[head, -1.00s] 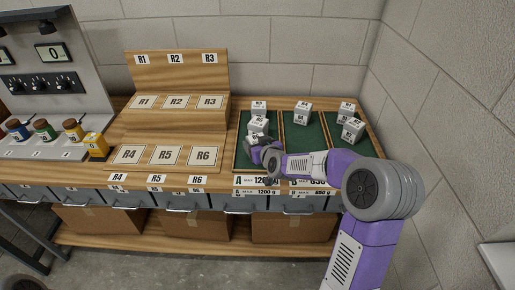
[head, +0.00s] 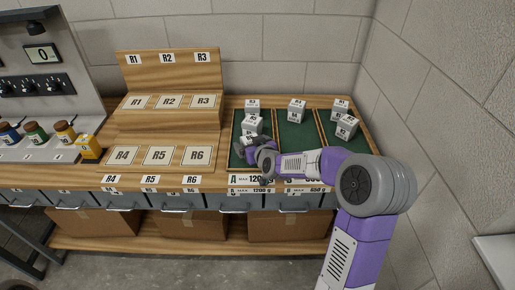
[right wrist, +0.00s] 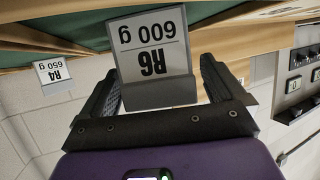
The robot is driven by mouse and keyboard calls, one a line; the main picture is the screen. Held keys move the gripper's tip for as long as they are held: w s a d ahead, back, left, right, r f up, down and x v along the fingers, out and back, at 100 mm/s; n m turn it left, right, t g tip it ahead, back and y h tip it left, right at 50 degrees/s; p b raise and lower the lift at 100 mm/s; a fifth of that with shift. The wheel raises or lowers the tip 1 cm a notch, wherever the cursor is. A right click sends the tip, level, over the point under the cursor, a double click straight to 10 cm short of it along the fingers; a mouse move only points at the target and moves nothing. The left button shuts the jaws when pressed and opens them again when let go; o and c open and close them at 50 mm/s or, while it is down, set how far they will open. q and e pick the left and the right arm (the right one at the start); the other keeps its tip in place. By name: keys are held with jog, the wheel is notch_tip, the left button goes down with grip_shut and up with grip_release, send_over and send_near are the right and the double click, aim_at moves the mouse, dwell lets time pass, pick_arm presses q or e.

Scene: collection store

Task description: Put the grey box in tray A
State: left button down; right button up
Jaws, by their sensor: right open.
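The grey box R6 (right wrist: 153,58), labelled 600 g, lies between the open fingers of my right gripper (right wrist: 167,82); it appears upside down in the right wrist view. In the head view my right gripper (head: 242,151) is low at the front of tray A (head: 237,127), the left green-lined tray, labelled max 1200 g. A box (head: 248,140) shows just behind the fingers, partly hidden. Whether it rests on the tray floor I cannot tell. Two more grey boxes stand behind it in tray A, one of them at the back (head: 252,105). My left gripper is out of view.
Middle tray B (head: 290,135) holds a box R4 (head: 297,106) at its back. The right tray holds further boxes (head: 346,126). The stepped wooden rack (head: 165,130) with places R1 to R6 is empty. A wall stands close on the right.

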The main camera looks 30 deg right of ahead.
jog(key=p+v, duration=0.1)
jog(key=v, duration=1.1)
jog(key=shift+w, duration=0.1)
